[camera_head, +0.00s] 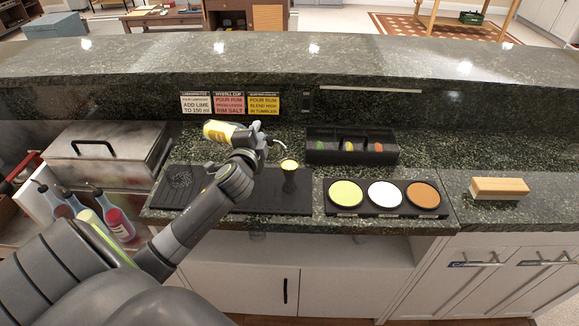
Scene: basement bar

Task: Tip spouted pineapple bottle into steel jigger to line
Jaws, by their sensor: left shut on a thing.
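My left gripper (256,131) is shut on the yellow pineapple bottle (217,130) above the counter. The bottle lies tipped nearly on its side, its base to the left. A thin curved spout (280,146) shows at the right of the gripper, above the steel jigger. The dark jigger (289,183) stands upright on the black bar mat (262,203), with yellow showing at its top. Whether liquid is flowing, and where the line is, is too small to tell. The gripper hides the middle of the bottle. My right gripper is not in view.
A black tray with three rimmer dishes (384,214) is right of the jigger. A black garnish caddy (350,158) stands behind it. More spouted bottles (118,222) stand in a well at left, near a lidded steel bin (105,150). A wood-backed brush (499,186) lies far right.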

